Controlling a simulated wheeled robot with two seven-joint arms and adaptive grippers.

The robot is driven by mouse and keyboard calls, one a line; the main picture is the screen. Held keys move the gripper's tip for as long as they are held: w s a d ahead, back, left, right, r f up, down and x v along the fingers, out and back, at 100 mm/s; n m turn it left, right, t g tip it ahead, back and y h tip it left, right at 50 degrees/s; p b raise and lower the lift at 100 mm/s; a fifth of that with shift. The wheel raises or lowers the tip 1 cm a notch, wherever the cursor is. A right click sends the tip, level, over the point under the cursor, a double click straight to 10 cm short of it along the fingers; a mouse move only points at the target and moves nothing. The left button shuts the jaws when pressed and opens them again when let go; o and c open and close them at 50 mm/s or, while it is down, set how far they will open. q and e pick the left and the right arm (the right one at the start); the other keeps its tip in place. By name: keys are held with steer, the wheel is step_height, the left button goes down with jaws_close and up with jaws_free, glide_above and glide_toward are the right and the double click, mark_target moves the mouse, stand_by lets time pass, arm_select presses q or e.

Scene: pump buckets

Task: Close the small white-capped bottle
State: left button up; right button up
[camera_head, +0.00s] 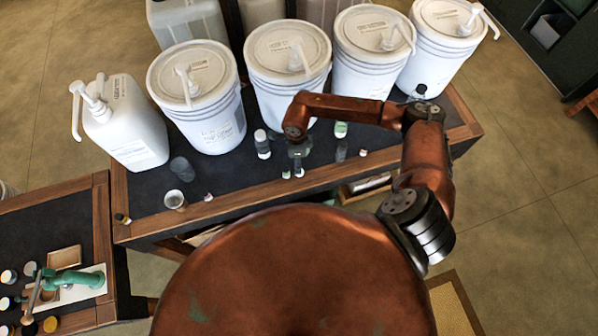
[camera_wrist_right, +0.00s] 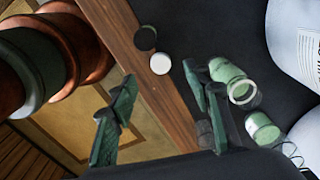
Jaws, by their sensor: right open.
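In the head view a small dark bottle with a white top (camera_head: 262,143) stands on the black tabletop, left of my right gripper (camera_head: 298,160). A green-labelled bottle (camera_head: 340,130) stands to the gripper's right. In the wrist view the right gripper's two green fingers (camera_wrist_right: 160,115) are spread with nothing between them. A round white cap (camera_wrist_right: 160,63) lies near the wooden edge, beyond the fingers. An open-looking greenish bottle (camera_wrist_right: 228,78) is close beside the right-hand finger; I cannot tell if they touch. Another green-labelled bottle (camera_wrist_right: 262,130) stands farther right. My left gripper is out of view.
Large white pump buckets (camera_head: 288,62) line the table's back; a white jug (camera_head: 122,125) stands at the left. A clear glass (camera_head: 182,168) and a small cup (camera_head: 174,200) are at the left front. A dark cap (camera_wrist_right: 145,38) lies beside the white one. The wooden edge is close.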

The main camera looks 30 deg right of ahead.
steer(key=shift+f, duration=1.3)
steer(key=shift+s+f, duration=0.1)
steer(key=shift+d+f+p, duration=0.15)
steer(key=shift+f+p, duration=0.15)
steer(key=shift+f, duration=1)
steer(key=shift+d+f+p, duration=0.15)
steer(key=shift+f+p, duration=0.1)
steer(key=shift+f, duration=1)
steer(key=shift+s, duration=0.1)
steer(key=shift+c, duration=0.4)
steer(key=c, duration=0.7)
